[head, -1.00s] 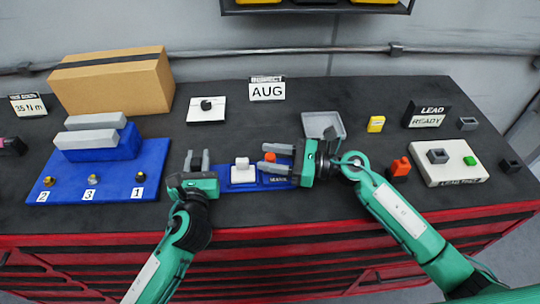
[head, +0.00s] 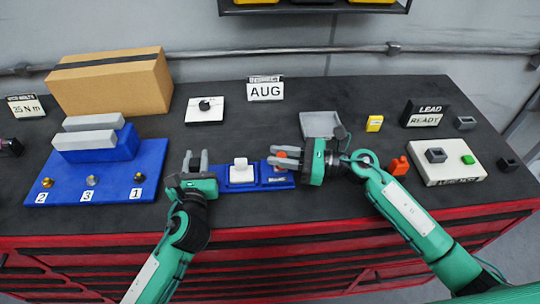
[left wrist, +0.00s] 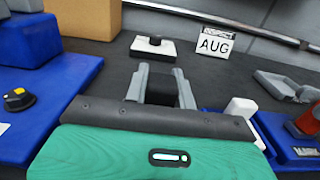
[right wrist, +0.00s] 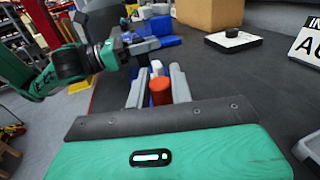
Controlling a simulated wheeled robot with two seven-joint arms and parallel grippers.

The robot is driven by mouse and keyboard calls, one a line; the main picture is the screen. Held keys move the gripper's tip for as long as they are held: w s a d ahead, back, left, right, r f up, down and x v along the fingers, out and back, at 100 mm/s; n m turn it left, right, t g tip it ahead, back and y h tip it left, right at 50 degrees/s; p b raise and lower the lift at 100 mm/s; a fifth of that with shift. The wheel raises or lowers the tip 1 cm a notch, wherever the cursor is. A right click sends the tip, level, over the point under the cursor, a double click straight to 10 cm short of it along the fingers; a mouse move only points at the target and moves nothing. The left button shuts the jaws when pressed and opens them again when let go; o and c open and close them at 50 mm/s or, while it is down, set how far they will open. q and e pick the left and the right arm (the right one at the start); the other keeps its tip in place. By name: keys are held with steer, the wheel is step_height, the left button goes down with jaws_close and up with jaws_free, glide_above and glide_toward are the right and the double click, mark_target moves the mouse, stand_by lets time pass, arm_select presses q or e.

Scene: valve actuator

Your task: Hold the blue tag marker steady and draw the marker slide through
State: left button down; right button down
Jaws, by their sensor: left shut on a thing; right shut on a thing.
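The blue tag marker (head: 263,185) lies on the bench top, a long blue base with a white block (head: 240,172) on its left part. The white block also shows in the left wrist view (left wrist: 243,111). My left gripper (head: 196,163) is at the base's left end, jaws closed; what lies between its fingers is dark and hard to make out. An orange-red knob (head: 280,158), apparently the marker slide's, stands toward the base's right end. My right gripper (head: 286,158) is shut around this knob, seen between its fingers in the right wrist view (right wrist: 160,91).
A blue stand (head: 95,175) with grey bars and numbered knobs is at left, a cardboard box (head: 110,80) behind it. A grey tray (head: 320,124), yellow block (head: 374,123), orange piece (head: 398,166) and white plate (head: 447,170) are at right.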

mark_target(285, 154)
arm_select(q)
steer(key=shift+f, duration=0.4)
arm_select(e)
steer(key=shift+d, duration=0.5)
steer(key=c, duration=1.3)
jaws_free()
steer(key=shift+o, duration=0.2)
step_height(285, 154, up, 10)
arm_select(q)
steer(key=c, duration=1.2)
jaws_free()
steer(key=shift+o, duration=0.6)
steer(key=shift+w+r, duration=0.1)
steer(key=shift+r, duration=0.05)
arm_select(e)
steer(key=shift+w+a, duration=0.1)
